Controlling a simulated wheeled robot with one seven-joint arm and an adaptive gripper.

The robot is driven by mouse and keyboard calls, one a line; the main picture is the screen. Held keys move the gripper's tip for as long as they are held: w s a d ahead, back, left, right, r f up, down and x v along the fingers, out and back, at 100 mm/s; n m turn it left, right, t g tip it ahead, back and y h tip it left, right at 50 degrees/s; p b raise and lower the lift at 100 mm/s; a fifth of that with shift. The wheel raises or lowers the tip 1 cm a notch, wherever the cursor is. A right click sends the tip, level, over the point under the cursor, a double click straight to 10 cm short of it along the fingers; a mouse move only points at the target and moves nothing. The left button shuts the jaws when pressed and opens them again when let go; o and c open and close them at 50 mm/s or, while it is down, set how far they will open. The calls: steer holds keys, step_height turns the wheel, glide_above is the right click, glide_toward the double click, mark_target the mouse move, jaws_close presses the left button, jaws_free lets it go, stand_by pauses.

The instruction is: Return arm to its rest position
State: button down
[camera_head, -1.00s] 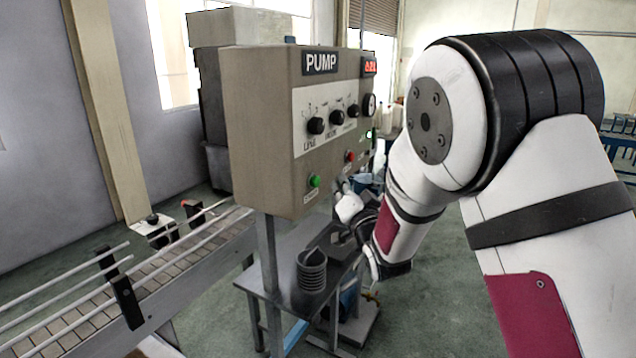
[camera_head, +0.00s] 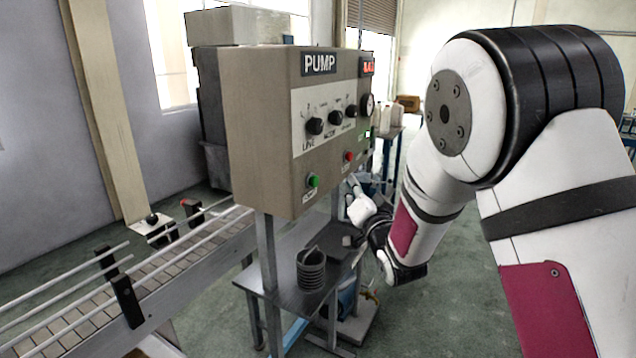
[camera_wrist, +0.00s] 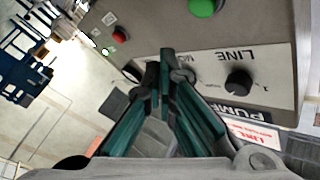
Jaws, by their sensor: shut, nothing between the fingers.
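My arm reaches from the right side of the head view toward the pump control box (camera_head: 262,130). My gripper (camera_wrist: 166,62) shows in the wrist view with its green-sided fingers together and empty. In the head view the gripper end is partly hidden near the right edge of the box. The wrist view faces the box's front panel. A green button (camera_wrist: 203,6), a red button (camera_wrist: 120,34) and a black knob (camera_wrist: 238,82) beside the word LINE show there. I cannot tell how far the fingertips are from the panel.
A conveyor with rails (camera_head: 175,262) runs along the lower left. A metal table (camera_head: 285,297) with a dark coiled hose (camera_head: 311,270) stands below the box. Bottles (camera_head: 388,118) stand on a blue-legged stand behind. Green floor (camera_head: 440,310) is open at the lower middle right.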

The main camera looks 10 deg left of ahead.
steer(key=s+d+r+g+h, duration=0.35)
steer(key=s+d, duration=0.25)
steer(key=d, duration=0.2)
steer(key=s+d+r+g+h, duration=0.2)
steer(key=s+d+r+h, duration=0.15)
steer(key=s+d, duration=0.35)
steer(key=s+d+f+n+g, duration=0.1)
steer(key=s+d+g, duration=0.2)
steer(key=s, duration=1.1)
steer(key=s+d+f+n+g+h, duration=0.1)
steer(key=s+d+f+g, duration=0.1)
steer(key=s, duration=1.3)
steer(key=shift+d+g, duration=0.85)
steer(key=shift+d, duration=0.4)
steer(key=shift+a, duration=0.1)
